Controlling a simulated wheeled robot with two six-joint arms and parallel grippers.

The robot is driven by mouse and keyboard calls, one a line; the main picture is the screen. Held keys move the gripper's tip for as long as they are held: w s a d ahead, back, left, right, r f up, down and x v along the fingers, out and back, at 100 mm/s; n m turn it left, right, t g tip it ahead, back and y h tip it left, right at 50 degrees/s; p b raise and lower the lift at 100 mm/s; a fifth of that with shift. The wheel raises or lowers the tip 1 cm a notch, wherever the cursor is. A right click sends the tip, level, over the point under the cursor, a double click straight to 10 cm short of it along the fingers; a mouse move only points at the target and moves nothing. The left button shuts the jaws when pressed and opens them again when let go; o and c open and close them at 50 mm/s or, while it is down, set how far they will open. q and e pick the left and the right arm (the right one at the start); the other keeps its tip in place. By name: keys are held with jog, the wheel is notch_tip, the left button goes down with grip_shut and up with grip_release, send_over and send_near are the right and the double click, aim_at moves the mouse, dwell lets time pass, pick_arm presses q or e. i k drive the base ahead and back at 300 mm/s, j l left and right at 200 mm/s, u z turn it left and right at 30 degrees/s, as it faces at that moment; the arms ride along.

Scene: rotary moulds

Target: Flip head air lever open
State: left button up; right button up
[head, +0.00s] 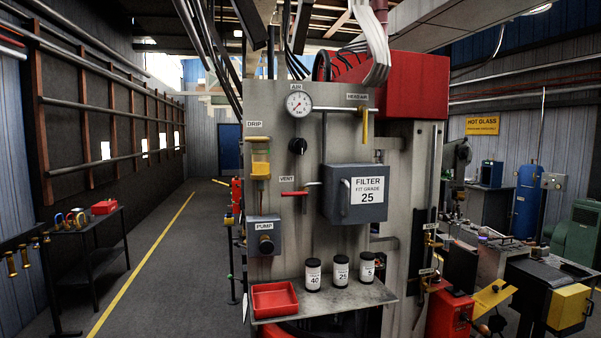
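The head air lever (365,128) is a yellow handle at the upper right of the grey panel (285,215), in the middle of the head view. It hangs straight down from a small brass valve below a label that appears to read HEAD AIR (357,97). A thin horizontal pipe (335,108) runs from the gauge side to the valve, and the lever stands across it. Neither of my grippers shows in this view, and nothing touches the lever.
The grey FILTER box (340,210) juts out below the lever. A round gauge (299,104), a red VENT lever (294,193) and a PUMP box (264,236) are on the panel. A shelf (325,303) holds a red tray (274,298) and three dark jars (341,271). Open floor lies left.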

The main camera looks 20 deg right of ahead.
aim_at(366, 110)
jog(key=z, duration=1.25)
